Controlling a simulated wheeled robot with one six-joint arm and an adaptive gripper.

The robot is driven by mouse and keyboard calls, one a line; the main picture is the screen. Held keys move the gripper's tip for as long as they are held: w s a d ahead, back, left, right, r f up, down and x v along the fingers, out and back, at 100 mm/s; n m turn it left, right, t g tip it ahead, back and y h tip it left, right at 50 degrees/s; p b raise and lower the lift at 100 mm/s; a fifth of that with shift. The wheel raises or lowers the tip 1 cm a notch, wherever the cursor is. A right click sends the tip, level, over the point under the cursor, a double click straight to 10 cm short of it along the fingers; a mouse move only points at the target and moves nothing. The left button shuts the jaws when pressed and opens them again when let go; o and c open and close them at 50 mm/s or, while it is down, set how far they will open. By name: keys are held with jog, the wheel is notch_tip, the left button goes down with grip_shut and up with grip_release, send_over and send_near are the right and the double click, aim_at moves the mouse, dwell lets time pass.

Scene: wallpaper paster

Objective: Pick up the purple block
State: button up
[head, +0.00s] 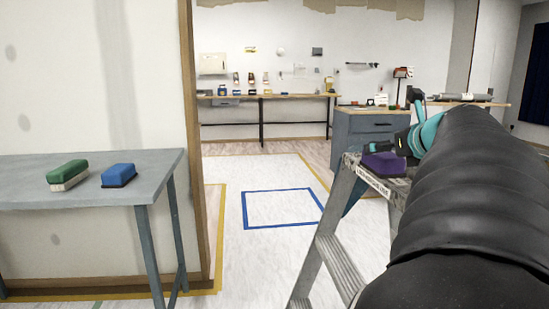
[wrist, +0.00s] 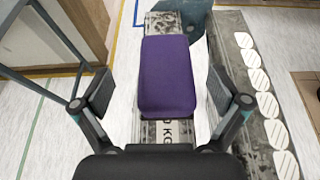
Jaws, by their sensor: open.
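The purple block (head: 384,165) rests on top of a stepladder (head: 341,260) in the head view, right of the middle. In the wrist view the purple block (wrist: 168,75) fills the middle, lying lengthwise on the narrow ladder top. My gripper (wrist: 158,88) is open, with one finger to the left of the block and one to the right. A gap shows on each side, so neither finger appears to touch it. In the head view my arm hides part of the gripper and the ladder's right side.
A grey table (head: 155,168) at the left holds a green block (head: 67,174) and a blue block (head: 118,175). A wall edge (head: 195,150) stands beside it. A blue taped square (head: 283,208) marks open floor. A workbench (head: 265,96) and grey cabinet (head: 372,125) stand behind.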

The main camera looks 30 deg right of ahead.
jog(key=x, duration=0.4)
jog(key=shift+w+d+f, duration=0.2)
jog(key=shift+d+f, duration=0.1)
jog(key=shift+d, duration=0.05)
jog(key=c, duration=1.3)
